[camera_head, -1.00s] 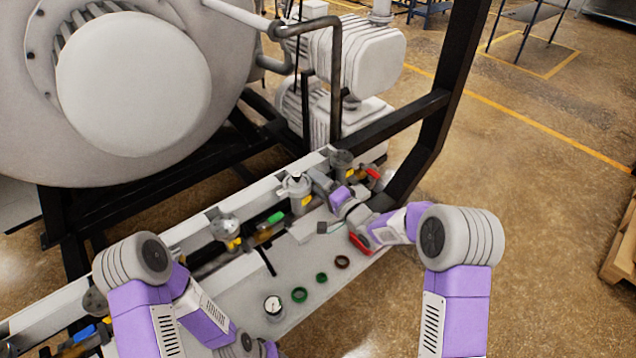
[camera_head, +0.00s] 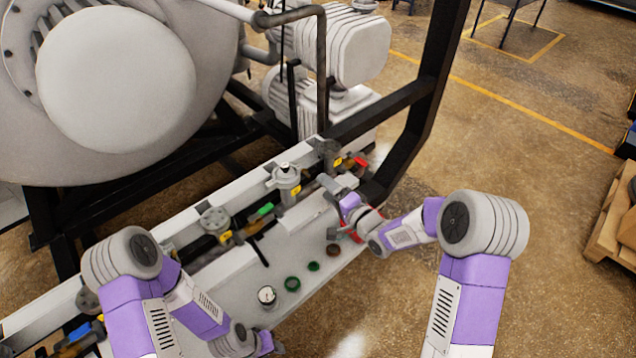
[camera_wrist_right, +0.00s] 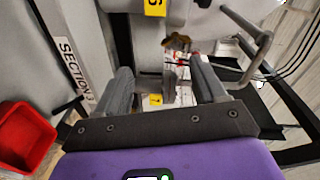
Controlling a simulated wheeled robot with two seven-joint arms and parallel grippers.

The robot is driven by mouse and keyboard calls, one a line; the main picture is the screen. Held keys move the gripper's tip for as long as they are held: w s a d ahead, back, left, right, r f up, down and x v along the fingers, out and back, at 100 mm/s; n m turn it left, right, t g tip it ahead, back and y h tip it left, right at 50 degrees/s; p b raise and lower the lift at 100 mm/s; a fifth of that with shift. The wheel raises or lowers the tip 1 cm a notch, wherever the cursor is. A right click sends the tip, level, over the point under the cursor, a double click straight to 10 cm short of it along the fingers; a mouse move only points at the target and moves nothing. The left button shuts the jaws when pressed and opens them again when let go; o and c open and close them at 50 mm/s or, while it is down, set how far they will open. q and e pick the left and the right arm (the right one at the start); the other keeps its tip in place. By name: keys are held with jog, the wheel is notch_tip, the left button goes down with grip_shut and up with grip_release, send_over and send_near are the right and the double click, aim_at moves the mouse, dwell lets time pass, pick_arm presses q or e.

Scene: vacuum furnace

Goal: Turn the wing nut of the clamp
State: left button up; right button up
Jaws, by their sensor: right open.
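My right gripper (camera_head: 332,183) is over the right end of the bench, by the valves. In the right wrist view its two grey fingers (camera_wrist_right: 160,82) are spread apart with nothing between them. A small brown-gold piece (camera_wrist_right: 177,42), which looks like the wing nut of the clamp, sits beyond the fingertips, a little right of the middle of the gap. It is apart from both fingers as far as I can see. The clamp's other parts are too small to tell, and the gripper hides that spot in the head view.
A white bench (camera_head: 225,283) carries a gauge (camera_head: 267,295) and green rings (camera_head: 292,284). Grey valves (camera_head: 286,180) line its rear. A red bin (camera_wrist_right: 25,138) is left of the gripper. A bent grey rod (camera_wrist_right: 262,45) is close on the right. A black frame post (camera_head: 432,80) stands behind.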

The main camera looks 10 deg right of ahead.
aim_at(307, 175)
jog(key=s+d+f+m+g+h+p, duration=0.1)
jog(key=s+d+f+m+g+h, duration=0.2)
jog(key=f, duration=0.4)
jog(key=s+d+f+m+g+h+p, duration=0.25)
jog(key=f+m+h, duration=0.2)
jog(key=f, duration=0.25)
jog(key=s+a+f+m+g, duration=0.2)
jog(key=s+f+m+g, duration=0.2)
jog(key=s, duration=0.2)
jog(key=s+a+r+m+g+y+p, duration=0.2)
jog(key=s+a+m+g+y, duration=0.3)
jog(key=s+a+y, duration=0.45)
jog(key=w+a+r+m+t+y+p, duration=0.3)
jog(key=w+a+r+m+t+y, duration=0.15)
jog(key=w+a+r+m, duration=0.4)
jog(key=w+d+r+m+t+h+p, duration=0.2)
jog(key=w+d+r+m+t+h, duration=0.75)
jog(key=m+t, duration=0.5)
jog(key=shift+g+h, duration=0.35)
jog(key=shift+h, duration=0.45)
jog(key=w, duration=0.7)
jog(key=shift+a+f, duration=0.1)
jog(key=shift+f, duration=0.2)
